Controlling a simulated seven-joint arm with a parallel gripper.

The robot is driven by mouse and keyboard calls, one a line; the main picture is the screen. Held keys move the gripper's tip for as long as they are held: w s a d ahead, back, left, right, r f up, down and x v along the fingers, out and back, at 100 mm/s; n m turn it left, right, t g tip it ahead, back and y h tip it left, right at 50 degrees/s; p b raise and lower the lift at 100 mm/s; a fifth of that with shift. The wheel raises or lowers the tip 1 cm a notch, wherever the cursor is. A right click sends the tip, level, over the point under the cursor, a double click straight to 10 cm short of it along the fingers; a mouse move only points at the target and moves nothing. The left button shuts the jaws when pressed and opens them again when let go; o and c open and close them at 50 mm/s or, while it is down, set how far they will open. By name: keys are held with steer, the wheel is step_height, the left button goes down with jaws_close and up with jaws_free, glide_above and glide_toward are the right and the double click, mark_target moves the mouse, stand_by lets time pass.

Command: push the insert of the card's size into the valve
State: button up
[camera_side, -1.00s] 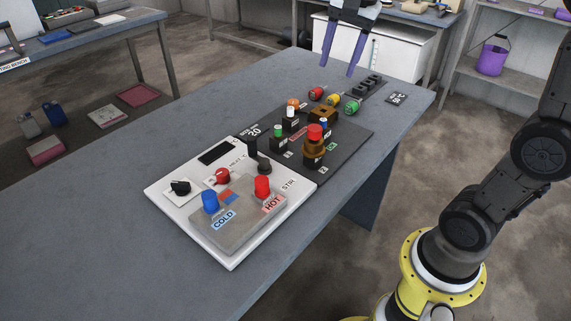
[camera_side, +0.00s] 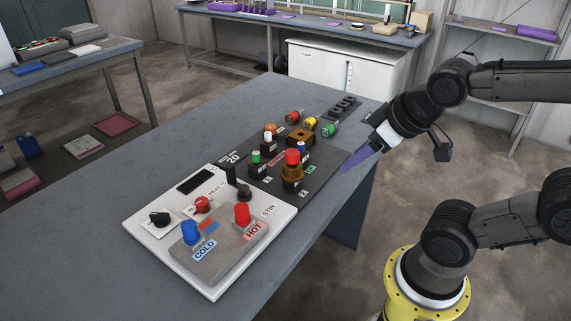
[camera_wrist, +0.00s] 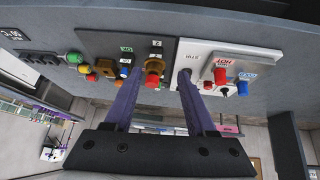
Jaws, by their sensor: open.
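Red, yellow and green capped inserts (camera_side: 310,123) lie in a row at the back of the dark panel. A brass valve body (camera_side: 292,173) with a red top stands at the panel's front right; a brown block (camera_side: 300,136) sits behind it. Which one is the task's valve I cannot tell. A small black card (camera_wrist: 12,34) shows in the wrist view; its text is too small to read. My gripper (camera_side: 352,163) is open and empty at the panel's right edge, fingers tilted down-left. In the wrist view my gripper (camera_wrist: 158,82) has the red-topped brass body between its fingers' outlines.
A white control box (camera_side: 150,215) with blue COLD and red HOT knobs adjoins the panel. Small green, white and blue capped posts crowd the panel. A dark slotted rack (camera_side: 345,107) lies behind the inserts. The table's left side is clear.

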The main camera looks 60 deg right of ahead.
steer(key=w+d+f+t+h, duration=0.2)
steer(key=w+d+f, duration=0.2)
steer(key=w+d, duration=0.45)
steer(key=t, duration=0.4)
glide_toward(302, 144)
steer(key=f, duration=0.1)
steer(key=d+f, duration=0.1)
steer(key=shift+w+d+f, duration=0.1)
steer(key=shift+d+f, duration=0.2)
steer(key=shift+d, duration=0.05)
steer(key=shift+s+a+f+m+t+y, duration=0.2)
steer(key=shift+s+f+m+t+y, duration=0.15)
steer(key=shift+t, duration=0.45)
steer(key=shift+s+a+t, duration=0.15)
steer(key=shift+a+t, duration=0.05)
steer(key=shift+t, duration=0.3)
steer(key=shift+m, duration=0.25)
steer(key=shift+x, duration=5)
steer(key=shift+a+r, duration=0.15)
jaws_close()
